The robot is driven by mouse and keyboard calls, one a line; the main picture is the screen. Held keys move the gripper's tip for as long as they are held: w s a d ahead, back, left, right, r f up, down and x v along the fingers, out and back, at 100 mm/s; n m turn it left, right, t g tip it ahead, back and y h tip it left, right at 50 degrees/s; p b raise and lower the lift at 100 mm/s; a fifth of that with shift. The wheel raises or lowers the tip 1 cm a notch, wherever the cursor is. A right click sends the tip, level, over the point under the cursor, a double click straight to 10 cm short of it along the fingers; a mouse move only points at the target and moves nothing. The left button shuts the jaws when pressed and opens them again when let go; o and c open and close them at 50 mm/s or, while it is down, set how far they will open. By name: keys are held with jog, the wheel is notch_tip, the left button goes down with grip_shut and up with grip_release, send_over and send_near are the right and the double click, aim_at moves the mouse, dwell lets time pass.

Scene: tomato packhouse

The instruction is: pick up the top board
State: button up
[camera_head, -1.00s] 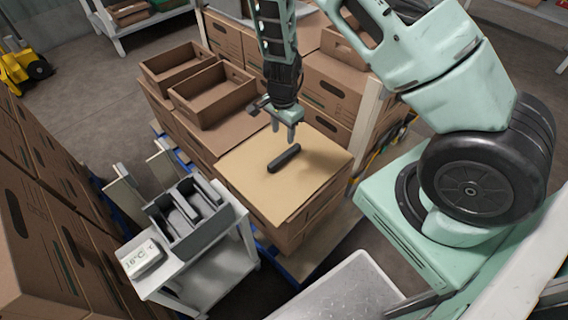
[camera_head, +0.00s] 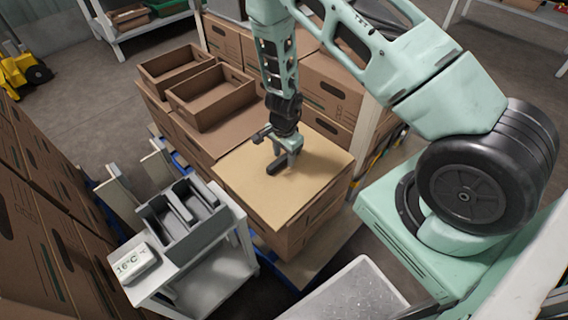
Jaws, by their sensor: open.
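The top board (camera_head: 255,200) is a flat tan sheet lying on a stack of brown cartons in the middle of the view. A short dark bar (camera_head: 277,165) lies on it, partly hidden by my gripper. My gripper (camera_head: 284,163) points down at the bar, low over the board. Its jaws are open. I cannot tell whether the fingers touch the bar or the board.
Open brown boxes (camera_head: 207,97) stand behind left of the board. A white cart (camera_head: 215,262) with a grey divided holder (camera_head: 178,243) and a display reading 16°C (camera_head: 134,263) is at front left. Tall carton stacks (camera_head: 45,215) line the left edge. A white tray (camera_head: 357,292) is at front.

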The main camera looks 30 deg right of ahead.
grip_shut()
